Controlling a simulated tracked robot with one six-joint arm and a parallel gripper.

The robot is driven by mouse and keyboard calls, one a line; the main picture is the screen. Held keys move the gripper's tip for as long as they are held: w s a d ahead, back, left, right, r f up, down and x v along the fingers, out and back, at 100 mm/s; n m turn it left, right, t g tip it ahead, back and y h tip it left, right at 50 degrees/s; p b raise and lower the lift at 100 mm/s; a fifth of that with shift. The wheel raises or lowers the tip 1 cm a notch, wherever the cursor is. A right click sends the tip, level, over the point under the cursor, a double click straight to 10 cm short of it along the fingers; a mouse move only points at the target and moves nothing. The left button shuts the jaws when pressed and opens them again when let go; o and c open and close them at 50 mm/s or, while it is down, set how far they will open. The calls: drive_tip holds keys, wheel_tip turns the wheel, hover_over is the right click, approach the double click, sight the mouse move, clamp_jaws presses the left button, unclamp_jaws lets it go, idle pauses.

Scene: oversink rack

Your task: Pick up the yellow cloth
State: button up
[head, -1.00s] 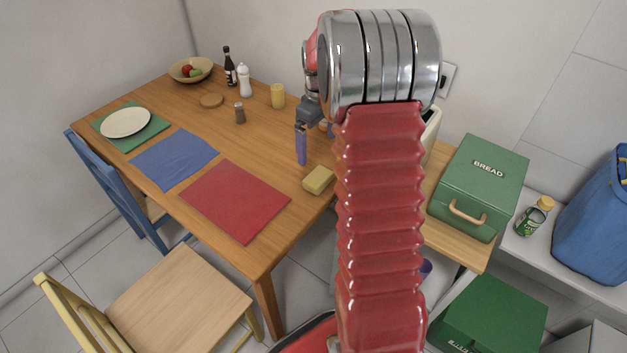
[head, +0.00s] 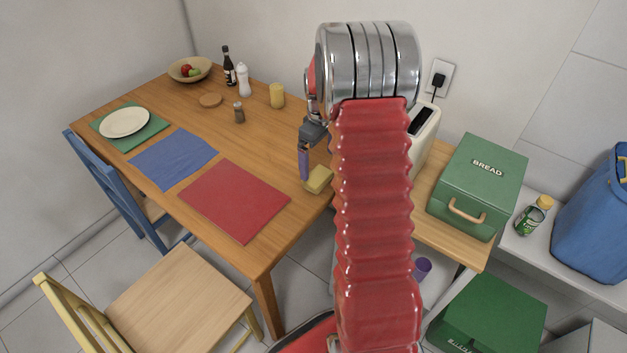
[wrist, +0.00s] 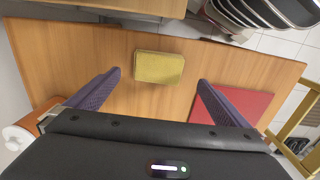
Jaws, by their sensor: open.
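The yellow cloth (head: 319,180) is a small folded block lying on the wooden table, near the edge by my arm. In the wrist view the cloth (wrist: 159,67) lies flat ahead of my gripper, centred between the two purple fingers and a little beyond their tips. My gripper (wrist: 158,78) is open and empty. In the head view my gripper (head: 304,163) hangs over the table just behind the cloth; one purple finger shows and the arm hides the rest.
A red placemat (head: 235,199) lies left of the cloth, with a blue placemat (head: 173,158) beyond it. A white toaster (head: 424,135) and a green bread box (head: 480,185) stand right of my arm. A pepper shaker (head: 239,112) and yellow cup (head: 277,95) stand farther back.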

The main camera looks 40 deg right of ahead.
sight(318, 176)
drive_tip(key=shift+f, duration=1.2)
drive_tip(key=shift+f, duration=0.1)
drive_tip(key=shift+w+f, duration=0.1)
drive_tip(key=shift+f, duration=2.45)
drive_tip(key=shift+c, duration=0.4)
drive_tip(key=c, duration=1.1)
drive_tip(key=shift+r, duration=0.1)
drive_tip(key=shift+c, duration=0.2)
wheel_tip(318, 176, up, 10)
